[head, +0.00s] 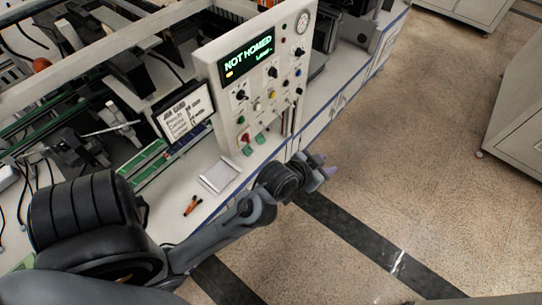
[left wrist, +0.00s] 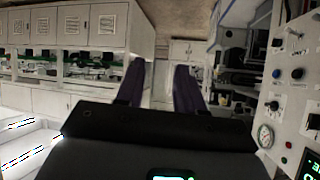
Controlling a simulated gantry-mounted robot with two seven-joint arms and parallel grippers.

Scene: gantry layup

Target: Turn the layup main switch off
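The white control panel (head: 256,75) stands upright on the bench, with several black rotary knobs, coloured buttons and red and green controls (head: 248,147) near its lower edge. Its display (head: 248,55) reads "NOT HOMED". I cannot tell which control is the main switch. My left gripper (head: 318,172) is to the right of and below the panel, over the floor beyond the bench edge, apart from the panel. In the left wrist view its two purple fingers (left wrist: 160,88) are spread with nothing between them. The panel (left wrist: 290,90) also shows there at the right. My right gripper is not in view.
A gauge (head: 302,22) sits at the panel's top right corner. A small framed text card (head: 185,116), a white pad (head: 218,175) and an orange item (head: 192,205) are on the bench left of my arm. The floor (head: 430,150) at right is clear; grey cabinets stand beyond.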

